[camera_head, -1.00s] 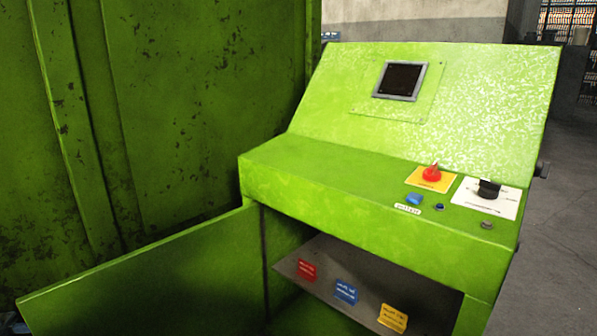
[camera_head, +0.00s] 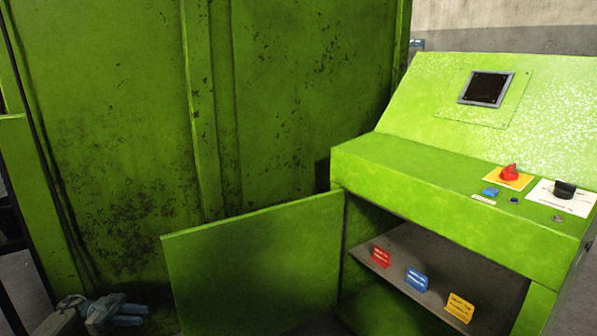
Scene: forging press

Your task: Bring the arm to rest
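My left gripper (camera_head: 138,315) shows small at the bottom left, low in front of the green press wall and left of the open cabinet door (camera_head: 255,265). It is apart from the door and the console. Its two blue-grey fingers lie close together, and nothing shows held between them. It is too small and dark to tell whether they are fully shut. My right gripper is out of view.
The green console (camera_head: 440,185) stands at the right with a red switch (camera_head: 509,173), a black knob (camera_head: 565,189) and a screen (camera_head: 486,88). Inside its open cabinet, a shelf (camera_head: 480,285) bears red, blue and yellow tags. The green press wall (camera_head: 110,130) fills the left.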

